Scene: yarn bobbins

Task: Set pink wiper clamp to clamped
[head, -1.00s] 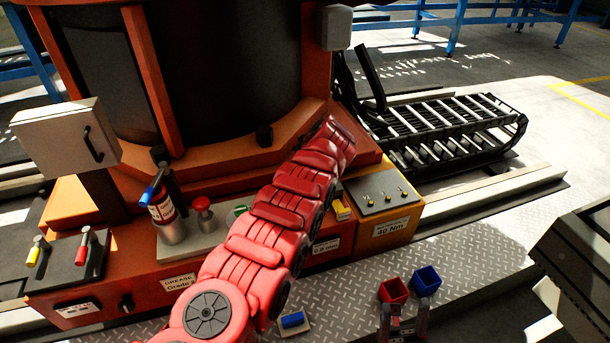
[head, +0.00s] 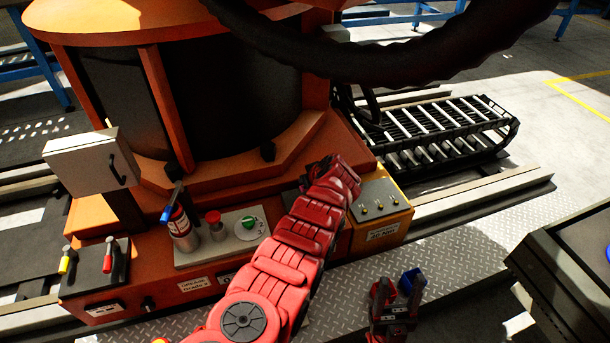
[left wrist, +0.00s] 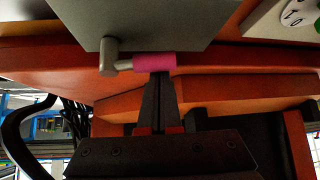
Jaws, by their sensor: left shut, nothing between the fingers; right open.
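The pink wiper clamp handle (left wrist: 155,63) is a small pink cylinder on a grey pin and knob, against a grey panel in the left wrist view. My left gripper (left wrist: 159,76) is shut and empty, its fingertips right at the lower edge of the pink cylinder; I cannot tell if they touch. In the head view my red left arm reaches to the orange machine base, and its gripper and the pink clamp are hidden. My right gripper (head: 396,288) is open, low at the right of centre.
A yellow box (head: 380,205) stands right of my arm. A dark hose (head: 400,60) crosses the top.

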